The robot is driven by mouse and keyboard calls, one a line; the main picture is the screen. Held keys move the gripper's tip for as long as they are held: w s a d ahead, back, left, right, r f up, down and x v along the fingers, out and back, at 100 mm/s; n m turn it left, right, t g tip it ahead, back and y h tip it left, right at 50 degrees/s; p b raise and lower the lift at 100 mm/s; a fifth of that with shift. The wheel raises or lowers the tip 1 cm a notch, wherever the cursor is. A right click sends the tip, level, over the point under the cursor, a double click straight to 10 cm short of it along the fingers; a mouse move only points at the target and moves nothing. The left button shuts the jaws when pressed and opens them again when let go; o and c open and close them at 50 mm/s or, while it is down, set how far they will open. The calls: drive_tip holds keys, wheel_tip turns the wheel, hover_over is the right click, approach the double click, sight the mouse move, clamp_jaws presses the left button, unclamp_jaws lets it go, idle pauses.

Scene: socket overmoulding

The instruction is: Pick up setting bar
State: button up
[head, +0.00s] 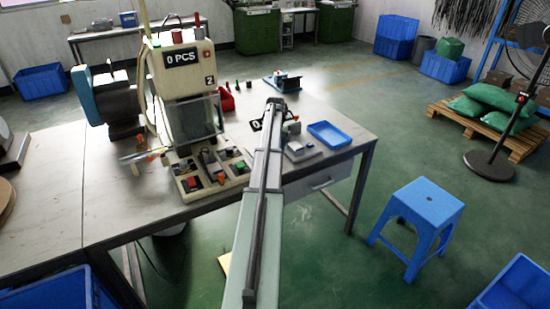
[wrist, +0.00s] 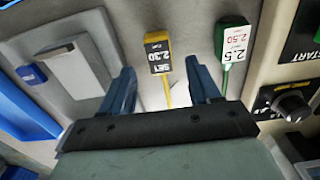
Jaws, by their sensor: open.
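In the wrist view, a yellow bar with a black and white tag reading "SET 2.30" (wrist: 158,52), which I take as the setting bar, lies between the lines of my two blue fingers. Its thin yellow stem runs down toward the gap between them. My gripper (wrist: 162,82) is open, with a finger on each side of the stem and no visible contact. The lower end of the stem is hidden behind my gripper body. In the head view my arm covers this spot, and I cannot make out the bar there.
A machine panel with a knob (wrist: 293,107) is at the right. A grey block (wrist: 75,65) lies left. In the head view, a blue tray (head: 329,135) sits at the table's right edge.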

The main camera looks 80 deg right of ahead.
drive_tip(key=shift+f, duration=1.35)
clamp_jaws()
